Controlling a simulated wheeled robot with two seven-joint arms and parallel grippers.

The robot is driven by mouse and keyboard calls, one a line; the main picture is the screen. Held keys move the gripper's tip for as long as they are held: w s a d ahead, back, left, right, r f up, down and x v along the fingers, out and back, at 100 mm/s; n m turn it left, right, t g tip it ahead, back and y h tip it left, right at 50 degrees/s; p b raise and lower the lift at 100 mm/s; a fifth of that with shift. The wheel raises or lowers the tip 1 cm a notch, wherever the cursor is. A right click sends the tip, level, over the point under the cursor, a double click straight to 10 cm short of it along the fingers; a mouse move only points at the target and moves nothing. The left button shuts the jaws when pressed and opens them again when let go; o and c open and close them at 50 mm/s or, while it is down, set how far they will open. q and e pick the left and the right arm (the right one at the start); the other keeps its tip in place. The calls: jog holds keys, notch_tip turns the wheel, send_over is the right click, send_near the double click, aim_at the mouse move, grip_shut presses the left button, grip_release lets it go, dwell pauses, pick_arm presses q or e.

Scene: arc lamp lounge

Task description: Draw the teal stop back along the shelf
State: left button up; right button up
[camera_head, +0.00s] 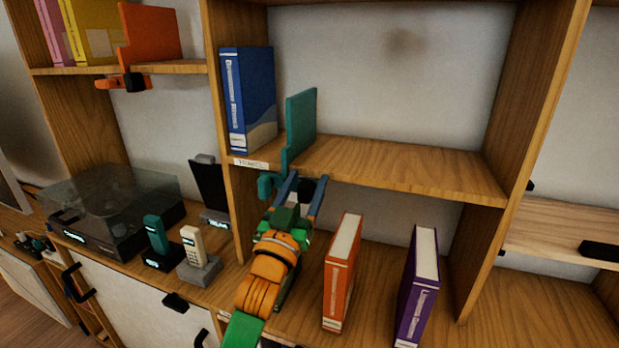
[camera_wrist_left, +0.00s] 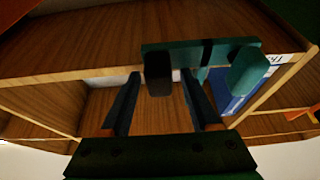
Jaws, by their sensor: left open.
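The teal stop (camera_head: 301,122) stands upright on the middle shelf, a short gap to the right of the blue book (camera_head: 248,95). Its teal clamp part (camera_head: 268,184) hangs below the shelf's front edge, and it also shows in the left wrist view (camera_wrist_left: 215,53). My left gripper (camera_head: 303,186) is at the shelf's front edge, just below the stop. In the left wrist view its open fingers (camera_wrist_left: 160,78) stand on either side of the stop's dark tab, with gaps visible. My right gripper is out of view.
The middle shelf (camera_head: 410,172) is bare to the right of the stop. Below, an orange book (camera_head: 342,270) and a purple book (camera_head: 417,285) stand to the right of my left arm. Phones (camera_head: 193,245) and a turntable (camera_head: 105,208) are at the left.

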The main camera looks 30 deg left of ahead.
pick_arm(q)
jog(key=shift+s, duration=0.1)
grip_shut()
dwell(1.2)
